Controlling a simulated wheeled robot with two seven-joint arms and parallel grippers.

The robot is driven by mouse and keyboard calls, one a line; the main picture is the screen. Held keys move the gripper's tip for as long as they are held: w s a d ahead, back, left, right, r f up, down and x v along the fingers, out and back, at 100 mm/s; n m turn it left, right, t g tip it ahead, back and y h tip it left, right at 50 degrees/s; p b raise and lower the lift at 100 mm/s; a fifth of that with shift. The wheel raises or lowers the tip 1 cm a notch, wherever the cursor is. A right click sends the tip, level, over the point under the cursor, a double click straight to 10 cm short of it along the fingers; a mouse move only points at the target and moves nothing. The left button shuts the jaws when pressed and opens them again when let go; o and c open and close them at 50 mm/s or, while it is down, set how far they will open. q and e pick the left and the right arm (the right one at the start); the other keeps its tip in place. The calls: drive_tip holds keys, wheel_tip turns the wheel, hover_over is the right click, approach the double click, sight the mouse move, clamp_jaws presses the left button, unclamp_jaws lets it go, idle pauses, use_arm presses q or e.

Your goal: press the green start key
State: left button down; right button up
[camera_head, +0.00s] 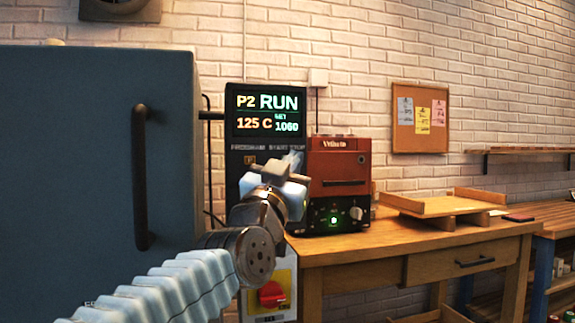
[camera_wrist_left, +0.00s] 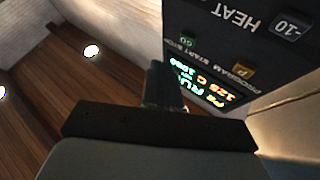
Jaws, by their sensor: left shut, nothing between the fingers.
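The control panel's display (camera_head: 265,113) reads P2 RUN, 125 C and SET 1060, with PROGRAM, START and STOP labels below. My left gripper (camera_head: 293,161) is shut and empty in front of the key row, hiding the START and STOP keys in the head view. In the left wrist view the panel appears turned over: the green start key (camera_wrist_left: 188,42), marked GO, shows beside the yellow P key (camera_wrist_left: 243,68). The shut fingers (camera_wrist_left: 166,85) point towards the panel near the green key. I cannot tell whether they touch it. My right gripper is not in view.
A big blue-grey cabinet (camera_head: 80,150) with a dark handle (camera_head: 141,178) fills the left. A red machine (camera_head: 338,165) stands right of the panel on a wooden table (camera_head: 390,248), with a wooden tray (camera_head: 440,206) farther right. A red rotary switch (camera_head: 271,294) sits below.

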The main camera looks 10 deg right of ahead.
use_arm(q)
drive_tip(key=s, duration=0.3)
idle(0.9)
